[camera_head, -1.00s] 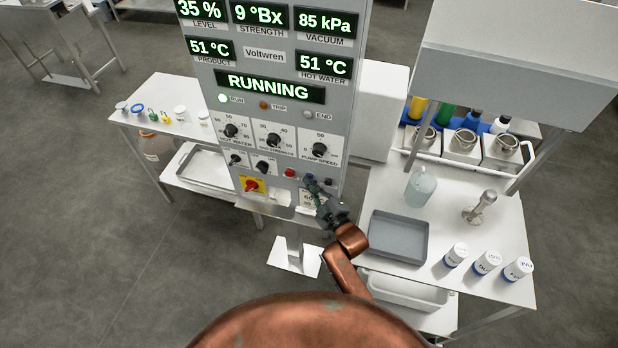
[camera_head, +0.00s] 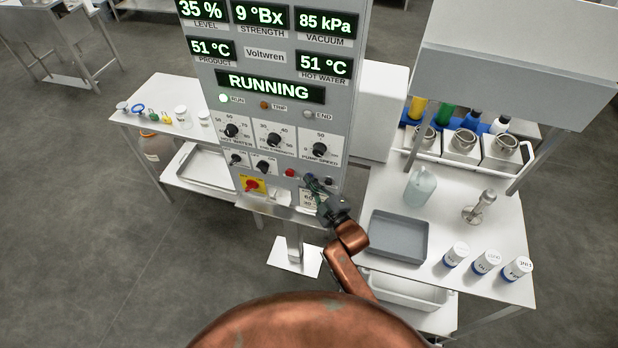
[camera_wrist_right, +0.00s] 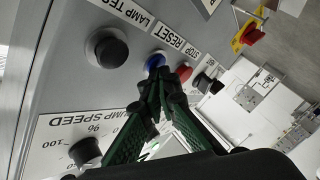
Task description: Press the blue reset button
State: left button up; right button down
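The blue reset button (camera_wrist_right: 155,61) sits on the grey control panel under a RESET label in the right wrist view. My right gripper (camera_wrist_right: 158,76) has its two green-and-black fingers brought together, with the tips right at the lower edge of the button. The tips overlap the button in the picture; I cannot tell whether they touch it. Nothing shows between the fingers. In the head view the right gripper (camera_head: 312,184) reaches the lower panel and largely hides the blue button. My left gripper is not in view.
A red stop button (camera_wrist_right: 184,73) and a black button (camera_wrist_right: 109,52) flank the blue one. A red-and-yellow switch (camera_head: 253,186) is lower left on the panel. The display (camera_head: 269,87) reads RUNNING. A grey tray (camera_head: 398,238) lies on the right table.

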jog(key=shift+d+r, duration=0.1)
jog(key=shift+d, duration=0.1)
jog(key=shift+s, duration=0.1)
jog(key=s+a+p, duration=0.2)
jog(key=s+p, duration=0.1)
jog(key=s, duration=0.2)
jog(key=shift+s+f, duration=0.2)
jog(key=shift+s, duration=0.2)
dwell(0.9)
